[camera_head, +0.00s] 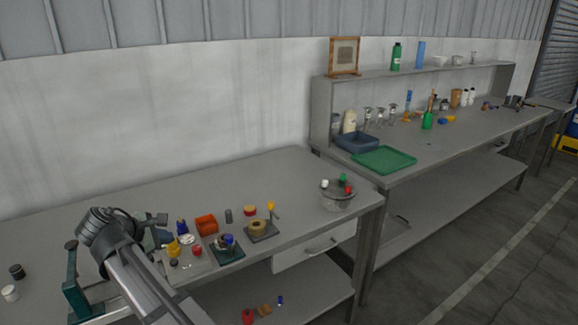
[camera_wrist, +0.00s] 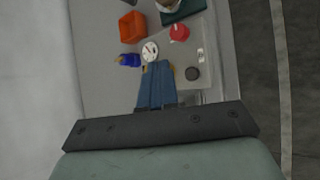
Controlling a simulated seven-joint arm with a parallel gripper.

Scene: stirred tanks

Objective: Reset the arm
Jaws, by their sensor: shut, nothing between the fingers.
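My gripper (camera_wrist: 155,72) shows in the wrist view with its two blue fingers together and nothing between them. It is over the near workbench (camera_head: 262,182), above a light tray (camera_wrist: 208,48) that holds a white dial (camera_wrist: 149,51), a red-topped item (camera_wrist: 179,32) and a dark round piece (camera_wrist: 193,73). The fingertips lie just below the dial in the picture; I cannot tell the gap in height. In the head view my arm stands at the lower left, and my fingertips are not clearly visible there.
A blue bottle (camera_wrist: 128,60) and an orange box (camera_wrist: 131,27) stand close to my fingers. A glass bowl (camera_head: 337,200) with small coloured items is at the bench's right end. A green tray (camera_head: 384,160) lies on the far bench. The bench's back left is clear.

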